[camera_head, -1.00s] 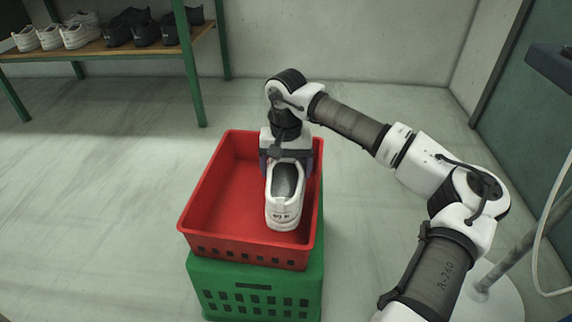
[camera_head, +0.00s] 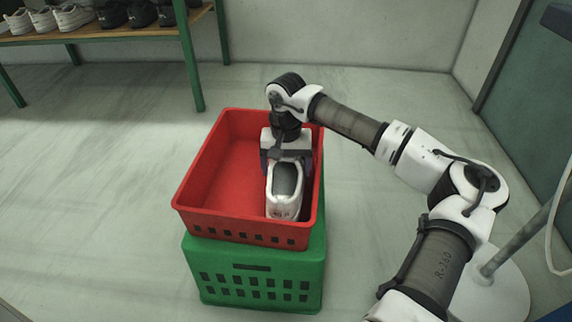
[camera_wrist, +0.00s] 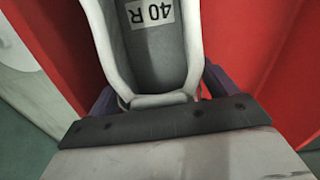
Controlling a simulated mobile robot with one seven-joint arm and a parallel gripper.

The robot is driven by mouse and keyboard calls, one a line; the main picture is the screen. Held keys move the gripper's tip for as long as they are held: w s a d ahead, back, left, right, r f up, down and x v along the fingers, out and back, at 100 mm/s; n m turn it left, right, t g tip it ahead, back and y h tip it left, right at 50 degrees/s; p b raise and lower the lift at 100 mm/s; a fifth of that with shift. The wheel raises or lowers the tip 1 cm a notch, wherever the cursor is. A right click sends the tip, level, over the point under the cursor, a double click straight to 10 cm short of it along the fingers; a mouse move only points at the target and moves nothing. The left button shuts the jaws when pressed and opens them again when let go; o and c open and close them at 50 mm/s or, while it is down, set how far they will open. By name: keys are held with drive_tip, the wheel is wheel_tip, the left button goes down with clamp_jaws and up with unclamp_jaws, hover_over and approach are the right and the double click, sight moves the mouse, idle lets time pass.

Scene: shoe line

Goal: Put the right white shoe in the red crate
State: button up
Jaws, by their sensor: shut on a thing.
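In the wrist view the shoe (camera_wrist: 108,47) has a grey inside with a label that reads 40 R. My gripper (camera_head: 287,158) points down into the crate and is shut on the shoe. Its fingers (camera_wrist: 157,95) lie on both sides of the shoe in the wrist view. Whether the sole touches the crate floor is hidden.
The red crate sits on a green crate (camera_head: 255,280). A shelf (camera_head: 120,32) with white and black shoes stands at the back left. The left part of the red crate is empty. A round white stand base (camera_head: 500,295) is at the right.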

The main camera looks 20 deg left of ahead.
drive_tip(key=o, duration=1.1)
wheel_tip(320, 180, up, 14)
drive_tip(key=p, duration=0.5)
drive_tip(key=shift+p, duration=0.35)
